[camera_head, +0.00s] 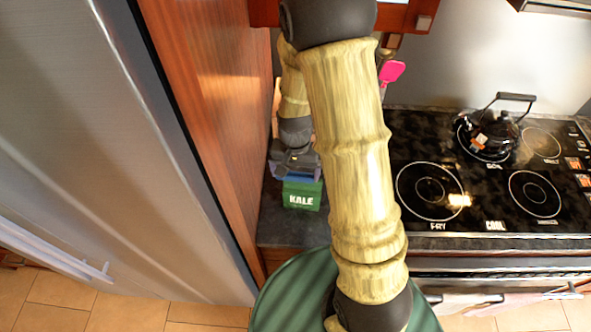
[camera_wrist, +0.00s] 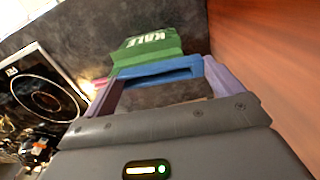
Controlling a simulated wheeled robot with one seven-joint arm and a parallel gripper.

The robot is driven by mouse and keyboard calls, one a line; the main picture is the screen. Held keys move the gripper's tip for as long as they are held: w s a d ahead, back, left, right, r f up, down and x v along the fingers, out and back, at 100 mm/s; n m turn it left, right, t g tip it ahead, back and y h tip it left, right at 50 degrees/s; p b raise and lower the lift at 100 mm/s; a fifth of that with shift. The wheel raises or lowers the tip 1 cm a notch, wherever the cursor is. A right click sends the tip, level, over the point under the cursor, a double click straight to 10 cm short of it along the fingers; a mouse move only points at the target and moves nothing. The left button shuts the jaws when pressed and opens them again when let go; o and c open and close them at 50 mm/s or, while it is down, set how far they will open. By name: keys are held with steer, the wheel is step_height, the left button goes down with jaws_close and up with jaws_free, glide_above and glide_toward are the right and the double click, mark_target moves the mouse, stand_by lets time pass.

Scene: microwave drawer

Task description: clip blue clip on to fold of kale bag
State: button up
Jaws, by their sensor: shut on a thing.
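The green kale bag (camera_head: 302,195) stands on the dark counter between the wooden panel and the stove, with white KALE lettering facing my body. In the wrist view the kale bag (camera_wrist: 148,48) is just beyond my fingertips. My gripper (camera_head: 296,171) is at the top of the bag. In the wrist view its purple fingers (camera_wrist: 163,75) are shut on the blue clip (camera_wrist: 155,78), which spans the gap between them. The clip lies against the bag's top edge. I cannot tell whether its jaws are around the fold.
A tall wooden panel (camera_head: 205,110) stands close on the left, beside the steel fridge (camera_head: 90,130). The stove (camera_head: 480,185) with a black kettle (camera_head: 490,133) is to the right. A pink spatula (camera_head: 391,72) is behind my arm. Bare counter (camera_head: 285,227) lies before the bag.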

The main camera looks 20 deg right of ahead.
steer(key=shift+s+f, duration=0.2)
steer(key=shift+f, duration=0.2)
stand_by(0.5)
steer(key=shift+s+f+b, duration=0.2)
steer(key=shift+b, duration=0.25)
steer(key=shift+s+a+f+b, duration=0.15)
steer(key=shift+s+f+b, duration=0.45)
steer(key=shift+f+b, duration=0.35)
stand_by(0.6)
steer(key=o, duration=0.6)
steer(key=shift+r, duration=0.1)
stand_by(0.3)
steer(key=shift+w+r+p, duration=0.45)
steer(key=shift+r+p, duration=0.35)
steer(key=shift+p, duration=0.1)
steer(key=shift+w+r+p, duration=0.45)
steer(key=shift+r+p, duration=0.3)
steer(key=shift+p, duration=0.15)
steer(key=shift+w+r+p, duration=0.1)
steer(key=shift+r+p, duration=1.8)
steer(key=shift+r, duration=0.55)
steer(key=shift+d+b, duration=0.2)
steer(key=shift+b, duration=0.15)
